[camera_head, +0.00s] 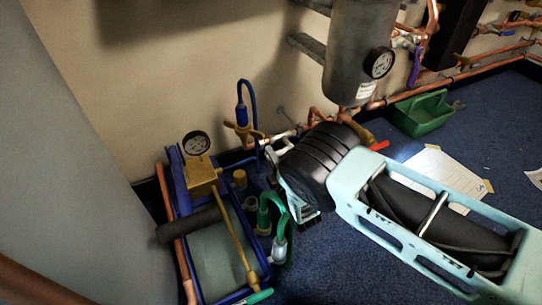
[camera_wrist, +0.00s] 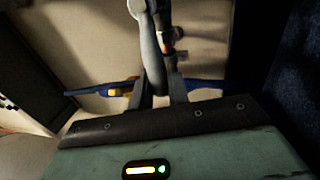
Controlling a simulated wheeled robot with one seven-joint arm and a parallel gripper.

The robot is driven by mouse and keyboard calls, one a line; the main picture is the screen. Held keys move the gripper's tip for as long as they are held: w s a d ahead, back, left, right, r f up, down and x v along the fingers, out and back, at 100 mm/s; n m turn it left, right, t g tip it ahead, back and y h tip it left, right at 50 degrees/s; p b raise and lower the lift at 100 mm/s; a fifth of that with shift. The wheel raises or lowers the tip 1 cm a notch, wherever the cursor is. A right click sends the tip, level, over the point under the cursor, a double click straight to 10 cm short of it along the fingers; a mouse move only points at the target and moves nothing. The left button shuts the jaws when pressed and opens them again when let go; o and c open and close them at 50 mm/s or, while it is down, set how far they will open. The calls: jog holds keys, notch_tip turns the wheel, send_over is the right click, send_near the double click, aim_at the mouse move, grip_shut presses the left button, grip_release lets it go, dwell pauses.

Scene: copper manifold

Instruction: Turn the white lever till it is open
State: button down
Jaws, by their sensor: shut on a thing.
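The white lever (camera_wrist: 150,45) shows in the wrist view as a pale, curved bar, partly shaded, running down between my fingers. My gripper (camera_wrist: 158,92) is shut on its lower end; the fingers hide part of it. In the head view my gripper (camera_head: 272,152) reaches to the pipework by the wall, beside a pale metal valve part (camera_head: 284,136). The lever itself is hard to make out there, and I cannot tell its exact angle.
A blue-framed unit with a gauge (camera_head: 196,143) and green hose (camera_head: 273,205) stands left of my gripper. A grey tank (camera_head: 357,50) hangs above. Copper pipes (camera_head: 400,95) line the wall. A green bin (camera_head: 422,112) and papers (camera_head: 440,175) lie on the blue floor to the right.

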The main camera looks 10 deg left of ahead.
jog(key=shift+d+f, duration=0.1)
jog(key=shift+f, duration=0.1)
jog(key=c, duration=1.4)
grip_release()
jog(key=shift+r, duration=0.1)
jog(key=p+v, duration=0.7)
jog(key=v, duration=1)
jog(key=shift+s+d+p, duration=0.15)
jog(key=shift+p, duration=0.25)
